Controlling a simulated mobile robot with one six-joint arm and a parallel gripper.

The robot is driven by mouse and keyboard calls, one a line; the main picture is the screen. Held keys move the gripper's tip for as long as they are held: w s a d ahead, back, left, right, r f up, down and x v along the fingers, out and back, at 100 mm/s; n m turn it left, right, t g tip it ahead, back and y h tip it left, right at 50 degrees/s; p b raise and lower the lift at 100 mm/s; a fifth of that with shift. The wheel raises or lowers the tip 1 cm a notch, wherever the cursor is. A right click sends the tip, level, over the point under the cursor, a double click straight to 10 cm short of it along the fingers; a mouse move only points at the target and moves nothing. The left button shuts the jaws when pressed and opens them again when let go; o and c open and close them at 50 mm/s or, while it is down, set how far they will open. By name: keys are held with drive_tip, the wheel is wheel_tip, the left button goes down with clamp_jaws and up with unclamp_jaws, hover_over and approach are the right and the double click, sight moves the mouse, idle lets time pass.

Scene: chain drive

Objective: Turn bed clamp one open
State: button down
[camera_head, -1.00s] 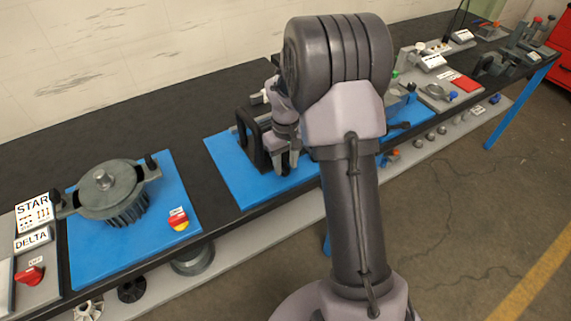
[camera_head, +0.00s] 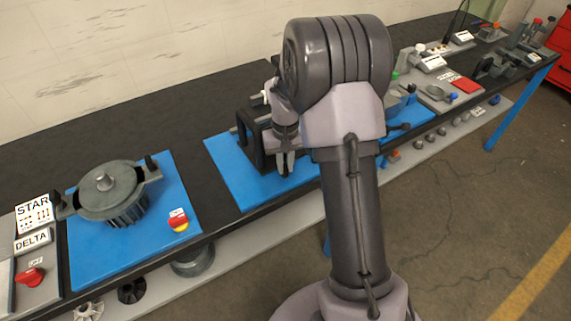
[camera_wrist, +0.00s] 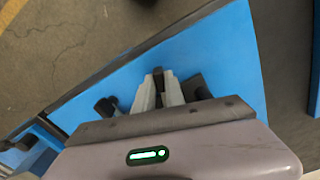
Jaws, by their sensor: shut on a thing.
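My gripper (camera_head: 286,163) points down at the front of a black frame (camera_head: 246,132) on the blue plate (camera_head: 225,173). In the wrist view, my gripper's two grey fingers (camera_wrist: 158,92) are close together. A small dark piece (camera_wrist: 158,74) shows between their tips; it looks like the clamp's handle, and the fingers are shut on it. Most of the clamp is hidden by my fingers and wrist. Dark blocks stand on either side of the fingers, one at the left (camera_wrist: 105,107) and one at the right (camera_wrist: 196,88).
My arm covers the middle of the head view. A grey motor-like unit (camera_head: 108,190) and a red-and-yellow switch (camera_head: 178,220) stand on another blue plate at left. Further stations line the bench to the right. The bench's front edge runs close to my gripper.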

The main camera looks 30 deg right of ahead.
drive_tip(key=m, duration=0.3)
drive_tip(key=shift+m, duration=0.4)
drive_tip(key=m, duration=0.3)
drive_tip(key=shift+w+a+b, duration=0.1)
drive_tip(key=shift+b, duration=0.3)
drive_tip(key=m, duration=0.4)
drive_tip(key=shift+b, duration=0.3)
drive_tip(key=shift+w+a+m+b, duration=0.15)
drive_tip(key=shift+m+b, duration=0.2)
drive_tip(key=shift+m, duration=1.45)
drive_tip(key=c, duration=1.4)
unclamp_jaws()
